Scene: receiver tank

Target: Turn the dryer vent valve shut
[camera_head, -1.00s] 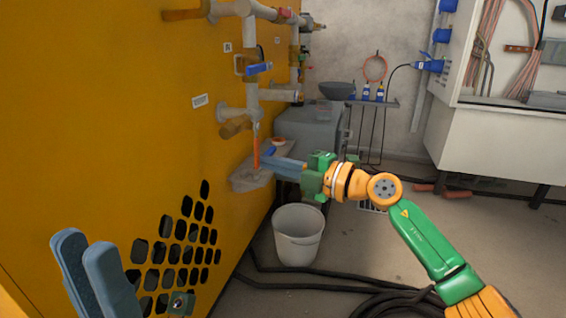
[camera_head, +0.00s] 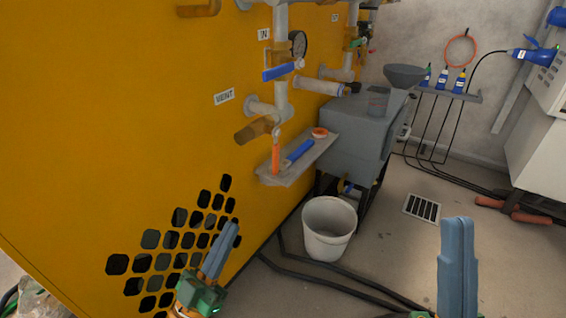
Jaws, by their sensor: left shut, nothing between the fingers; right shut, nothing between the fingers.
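The VENT label (camera_head: 224,97) is on the yellow panel. Right of it a pale pipe leads to a brass valve body (camera_head: 256,130). An orange lever (camera_head: 276,156) hangs down below the pipe there, roughly vertical, its lower end close to the shelf. A blue lever (camera_head: 283,71) sits higher, near the IN label. My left gripper (camera_head: 230,232) is shut and empty, below and left of the orange lever, in front of the perforated panel. My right gripper (camera_head: 457,226) is shut and empty at lower right, well away from the valve.
A small shelf (camera_head: 278,181) under the valve holds a blue-handled tool (camera_head: 298,151) and an orange ring (camera_head: 320,132). A white bucket (camera_head: 329,230) stands below. A grey tank (camera_head: 357,135) is behind. Dark hoses cross the floor.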

